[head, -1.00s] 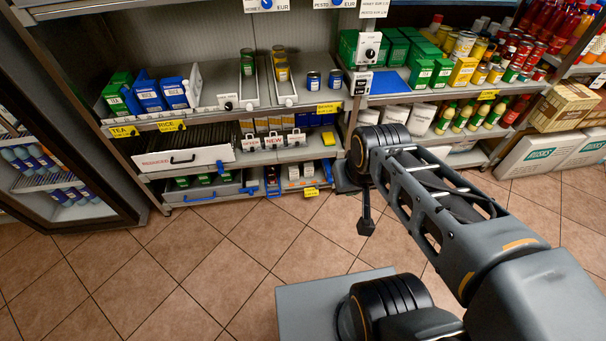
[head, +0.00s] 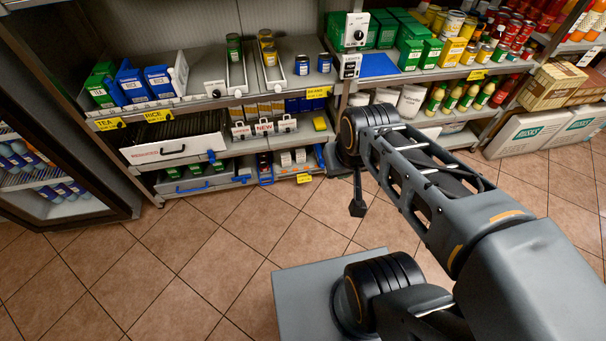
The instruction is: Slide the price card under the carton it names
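A green carton (head: 103,84) labelled TEA and blue cartons (head: 133,81) labelled RICE stand at the left of the shelf. A yellow TEA card (head: 110,124) sits on the shelf edge below the green carton. A yellow RICE card (head: 159,115) sits below the blue cartons. A yellow BEANS card (head: 318,92) is on the edge further right, below two blue cans (head: 312,65). Which card is the task's is not clear. My gripper (head: 357,208) seems to be the small dark end hanging below my arm's elbow, well apart from the cards. Its fingers cannot be made out.
A drawer (head: 175,148) with a black handle and a lower drawer (head: 203,184) with a blue handle are under the shelf. A dark-framed cooler (head: 60,150) is at the left. The tiled floor (head: 190,250) ahead is clear.

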